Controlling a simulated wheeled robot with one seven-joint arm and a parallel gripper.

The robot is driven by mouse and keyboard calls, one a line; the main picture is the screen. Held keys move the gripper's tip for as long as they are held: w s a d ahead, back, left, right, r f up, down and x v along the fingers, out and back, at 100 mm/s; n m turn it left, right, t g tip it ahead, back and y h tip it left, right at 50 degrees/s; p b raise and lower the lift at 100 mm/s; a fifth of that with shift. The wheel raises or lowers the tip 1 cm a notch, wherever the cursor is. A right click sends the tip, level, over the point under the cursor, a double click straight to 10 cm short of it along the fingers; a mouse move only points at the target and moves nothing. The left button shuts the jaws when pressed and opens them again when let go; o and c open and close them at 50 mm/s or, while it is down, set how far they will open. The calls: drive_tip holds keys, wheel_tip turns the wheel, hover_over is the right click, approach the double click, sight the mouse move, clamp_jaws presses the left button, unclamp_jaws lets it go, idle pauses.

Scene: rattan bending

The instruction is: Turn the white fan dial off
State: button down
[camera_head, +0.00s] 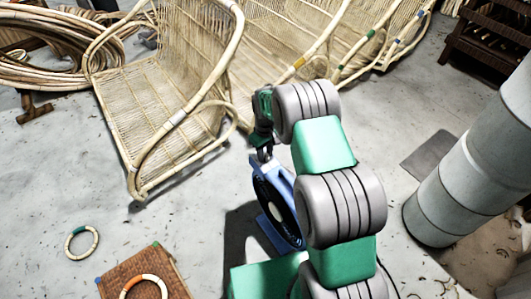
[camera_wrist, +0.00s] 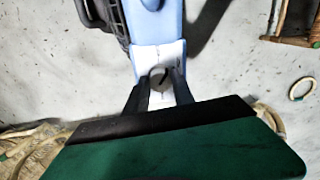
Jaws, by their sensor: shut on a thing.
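A blue fan (camera_head: 272,235) with a dark round cage stands on the concrete floor in the head view, partly hidden by my arm. In the wrist view its blue body (camera_wrist: 157,28) runs up from a white panel (camera_wrist: 147,55). A small round greyish dial (camera_wrist: 158,76) with a dark slanted mark sits on that panel. My gripper (camera_wrist: 160,80) has one dark finger on each side of the dial and is shut on it. In the head view my gripper (camera_head: 263,153) is at the top of the fan and the dial cannot be made out.
Rattan chairs (camera_head: 165,105) stand behind and left of the fan. Coiled rattan (camera_head: 60,65) lies at far left. A thick grey column (camera_head: 450,180) stands at right. Open floor lies between.

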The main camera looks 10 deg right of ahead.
drive_tip(key=n, duration=0.3)
drive_tip(key=shift+w+r+n, duration=0.1)
drive_tip(key=shift+w+n, duration=0.05)
drive_tip(key=shift+n, duration=2.05)
drive_tip(key=c, duration=1.1)
unclamp_jaws()
drive_tip(key=shift+o, duration=0.2)
wheel_tip(320, 180, up, 8)
drive_tip(key=shift+f+p, duration=0.2)
drive_tip(key=shift+p, duration=0.75)
